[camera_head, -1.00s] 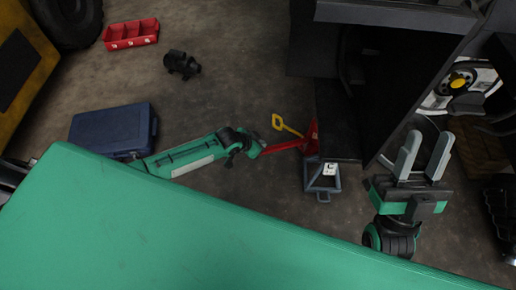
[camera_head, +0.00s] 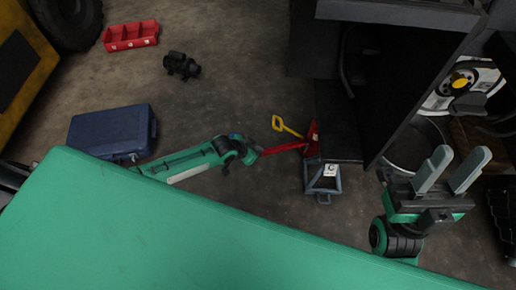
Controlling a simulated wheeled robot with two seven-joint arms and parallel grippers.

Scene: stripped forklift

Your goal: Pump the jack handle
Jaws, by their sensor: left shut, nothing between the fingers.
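A red jack (camera_head: 312,139) stands on the floor right of centre, at the edge of a dark machine. A yellow looped handle (camera_head: 280,123) rises from it toward the upper left, and a red bar reaches left from it. My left gripper (camera_head: 252,156) is shut and empty at the left end of the red bar, below the yellow handle and apart from it. Its fingers are small and hard to make out, and I cannot tell whether they touch the bar. My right gripper (camera_head: 452,172) is open and empty at the right, its two grey fingers pointing up.
A grey stand (camera_head: 323,182) is just below the jack. The dark forklift body (camera_head: 400,70) blocks the upper right. A blue case (camera_head: 110,130), a red bin (camera_head: 131,35) and a black part (camera_head: 181,65) lie on the left floor. Clear floor lies between.

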